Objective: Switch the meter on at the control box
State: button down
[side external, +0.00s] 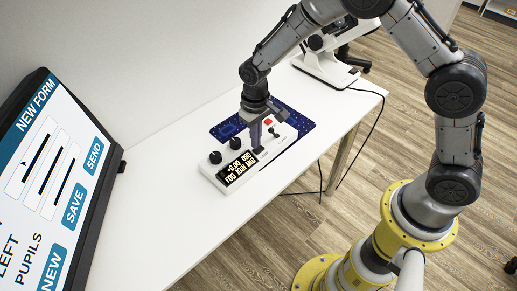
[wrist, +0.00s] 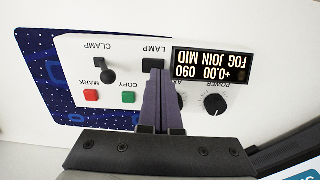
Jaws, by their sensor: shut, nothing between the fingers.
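The white control box (side external: 207,172) lies on the white table; in the wrist view the box (wrist: 280,70) appears upside down. Its display (wrist: 211,67) is lit and reads "+0.00 090" and "FOG JOIN MID". The POWER knob (wrist: 214,105) is black with a white mark. A second black knob beside it is mostly hidden by my fingers. My gripper (wrist: 158,73) is shut and empty, its fingertips at the black LAMP switch (wrist: 149,64). I cannot tell whether they touch it. In the side view my gripper (side external: 257,150) is over the box beside the display.
The box also has a CLAMP lever (wrist: 106,72), a red MARK button (wrist: 92,96) and a green COPY button (wrist: 129,97). A blue patterned mat (side external: 298,122) lies under it. A large screen (side external: 50,180) stands left; a white microscope (side external: 325,68) stands at the back right.

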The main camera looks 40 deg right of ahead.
jog(key=shift+r, duration=2.5)
notch_tip(320, 180, up, 10)
jog(key=t, duration=0.2)
send_over(256, 150)
jog(key=d, duration=0.2)
jog(key=s+d+r+m+t, duration=0.15)
jog(key=s+d+r, duration=0.25)
jog(key=s+r, duration=0.45)
jog(key=s+d+r+t, duration=0.3)
jog(key=s+r, duration=0.2)
jog(key=s, duration=0.6)
jog(key=s+f+n, duration=0.1)
jog(key=s+f, duration=0.3)
jog(key=s, duration=0.3)
jog(key=shift+s+f+g, duration=0.15)
jog(key=shift+g, duration=0.3)
jog(key=shift+n, duration=0.25)
